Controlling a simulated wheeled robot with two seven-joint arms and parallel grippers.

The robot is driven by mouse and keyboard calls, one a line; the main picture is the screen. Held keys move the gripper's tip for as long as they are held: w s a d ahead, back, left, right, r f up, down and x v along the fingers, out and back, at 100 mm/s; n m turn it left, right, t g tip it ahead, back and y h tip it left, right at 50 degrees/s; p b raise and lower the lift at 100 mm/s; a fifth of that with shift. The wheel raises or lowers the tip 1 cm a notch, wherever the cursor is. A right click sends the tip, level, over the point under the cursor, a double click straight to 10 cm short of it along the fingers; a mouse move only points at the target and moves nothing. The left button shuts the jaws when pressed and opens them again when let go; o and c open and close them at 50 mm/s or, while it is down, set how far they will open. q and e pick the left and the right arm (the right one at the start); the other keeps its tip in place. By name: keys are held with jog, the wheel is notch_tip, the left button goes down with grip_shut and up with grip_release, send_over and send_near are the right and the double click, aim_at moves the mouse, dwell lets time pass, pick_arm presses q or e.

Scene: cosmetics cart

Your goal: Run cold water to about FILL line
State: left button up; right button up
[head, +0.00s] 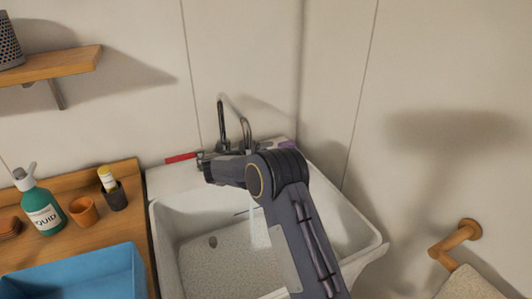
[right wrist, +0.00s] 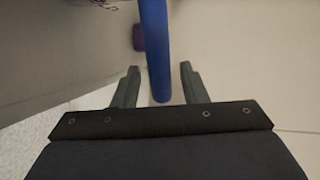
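The white sink (head: 163,225) stands against the wall with a grey curved tap (head: 221,112) at its back. A red lever (head: 181,158) sticks out left of the tap. A pale stream of water (head: 258,230) falls into the basin beside my right arm. My right gripper (right wrist: 160,66) is open, with the blue lever (right wrist: 155,45) between its fingers and a gap on each side. In the head view my right arm crosses the sink and hides the blue lever. I cannot make out a FILL line or the water level. My left gripper is not in view.
A purple item (head: 288,146) lies on the sink's back ledge. A wooden wall holder (head: 456,238) is at right.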

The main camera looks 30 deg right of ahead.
jog(key=b+v, duration=0.1)
jog(key=v, duration=0.6)
dwell(0.4)
